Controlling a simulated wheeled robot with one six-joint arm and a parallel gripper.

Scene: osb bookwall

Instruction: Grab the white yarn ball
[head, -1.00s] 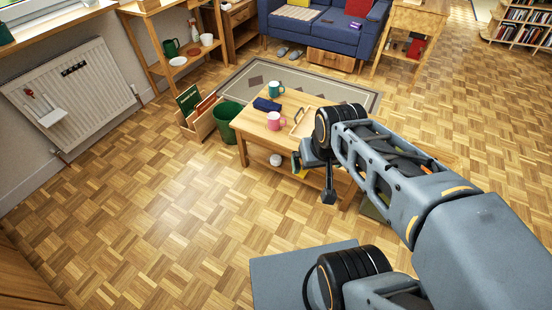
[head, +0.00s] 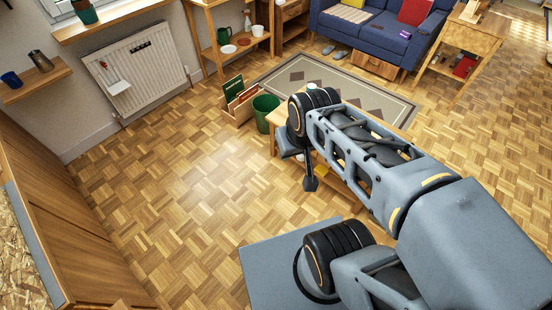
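A small pale round thing (head: 301,157), perhaps the white yarn ball, shows in part on the low shelf of the coffee table, beside my arm; it is too small and covered to be sure. The coffee table (head: 273,139) is mostly hidden behind my arm. The end of my arm with my gripper (head: 310,183) hangs in front of the table, pointing down. Only a dark, narrow tip shows there, and whether the fingers are open or shut cannot be seen.
A green bin (head: 264,113) and a wooden crate of books (head: 239,101) stand left of the table. A wooden cabinet (head: 75,215) runs along the left. A blue sofa (head: 365,35) is at the back. Parquet floor (head: 185,180) is clear in the middle.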

